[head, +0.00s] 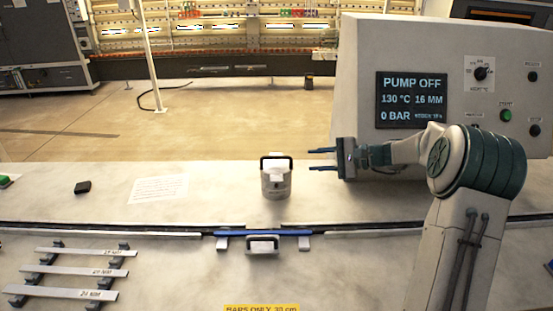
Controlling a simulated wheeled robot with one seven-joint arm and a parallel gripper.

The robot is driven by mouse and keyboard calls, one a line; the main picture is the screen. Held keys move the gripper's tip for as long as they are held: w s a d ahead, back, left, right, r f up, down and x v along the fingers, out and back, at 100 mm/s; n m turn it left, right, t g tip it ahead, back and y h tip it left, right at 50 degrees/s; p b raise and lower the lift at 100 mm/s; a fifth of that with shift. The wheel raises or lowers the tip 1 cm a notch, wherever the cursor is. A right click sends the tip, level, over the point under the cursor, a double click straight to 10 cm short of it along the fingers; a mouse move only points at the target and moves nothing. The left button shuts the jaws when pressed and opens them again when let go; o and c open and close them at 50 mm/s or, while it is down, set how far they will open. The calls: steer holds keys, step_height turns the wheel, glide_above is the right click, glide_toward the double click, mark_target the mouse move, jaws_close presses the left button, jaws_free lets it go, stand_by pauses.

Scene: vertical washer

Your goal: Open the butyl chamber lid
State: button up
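A light grey cylinder (276,184) with a dark-framed handle on top stands upright on the counter near the middle; it may be the butyl chamber, but no label on it is readable. In front of it, a small block with a handle (263,244) sits below a blue bar (263,233) at the counter slot. I cannot tell which of these parts is the lid. My gripper (312,159) is to the right of the cylinder and points left toward it. Its two blue fingers are apart with nothing between them, and a gap separates them from the cylinder's handle.
A large grey machine (400,60) with a screen (411,100) reading PUMP OFF stands behind my arm at right. Several labelled bars (88,250) lie at front left. A paper sheet (158,189) and a small black object (83,187) lie on the left counter.

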mark_target(281, 158)
steer(key=shift+t, duration=0.3)
steer(key=p+x, duration=0.1)
steer(key=x, duration=0.3)
steer(key=p+x, duration=0.1)
steer(key=x, duration=0.4)
steer(key=w+p+x, duration=0.1)
steer(key=x, duration=0.3)
steer(key=shift+w+r, duration=0.1)
steer(key=shift+w, duration=0.05)
jaws_close()
